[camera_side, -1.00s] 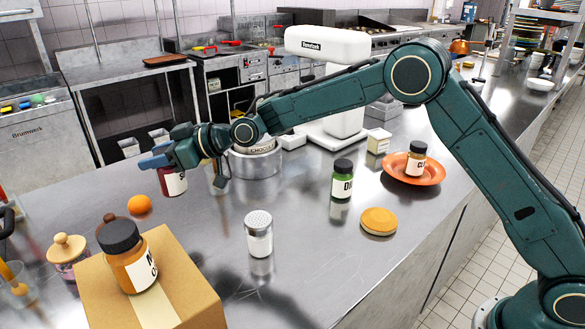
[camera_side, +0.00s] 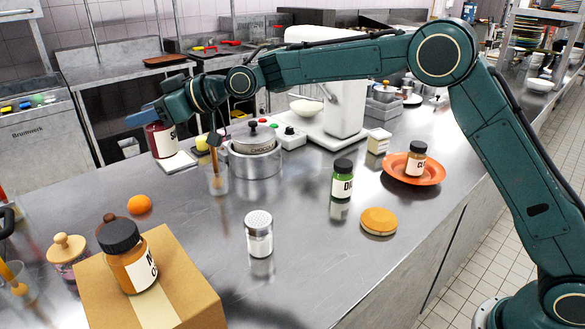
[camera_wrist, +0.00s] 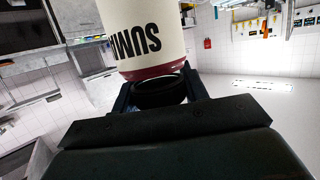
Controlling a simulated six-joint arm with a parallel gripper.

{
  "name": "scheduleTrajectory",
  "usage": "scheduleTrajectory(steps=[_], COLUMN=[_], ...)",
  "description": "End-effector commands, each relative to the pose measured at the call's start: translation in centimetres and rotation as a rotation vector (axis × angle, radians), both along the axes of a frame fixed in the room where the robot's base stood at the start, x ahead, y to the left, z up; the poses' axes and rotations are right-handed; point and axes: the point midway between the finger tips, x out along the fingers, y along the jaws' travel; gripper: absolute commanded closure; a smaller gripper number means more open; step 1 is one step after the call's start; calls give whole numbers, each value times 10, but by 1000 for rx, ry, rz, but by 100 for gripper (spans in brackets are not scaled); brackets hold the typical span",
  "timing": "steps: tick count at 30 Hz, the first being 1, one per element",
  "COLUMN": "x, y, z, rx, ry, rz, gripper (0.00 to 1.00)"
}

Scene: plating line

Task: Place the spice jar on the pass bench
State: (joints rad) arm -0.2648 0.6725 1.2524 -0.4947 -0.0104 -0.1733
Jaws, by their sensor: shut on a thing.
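A spice jar with dark red contents and a pale label (camera_side: 164,142) hangs from my gripper (camera_side: 145,118) in the side view. My gripper (camera_wrist: 157,92) is shut on the jar's dark lid, with a finger on each side. The jar looks upright and raised above the steel bench (camera_side: 310,265). Which surface counts as the pass bench is not marked in these views.
A pot (camera_side: 254,160), a glass with utensils (camera_side: 217,178) and a white card (camera_side: 178,163) are near the jar. A shaker (camera_side: 259,236), a green-filled jar (camera_side: 341,180) and an orange plate (camera_side: 437,172) stand further right. Another jar (camera_side: 132,262) stands on a cardboard box (camera_side: 195,290).

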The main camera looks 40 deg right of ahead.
Motion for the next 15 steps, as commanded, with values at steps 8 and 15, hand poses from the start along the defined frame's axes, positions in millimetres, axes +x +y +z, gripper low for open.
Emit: scheduleTrajectory(steps=[8, 15], x=[0, 0], y=[0, -19], z=[1, 3], rx=[1, 3], ry=[-2, -1], rz=[-1, -31], gripper=[90, 90])
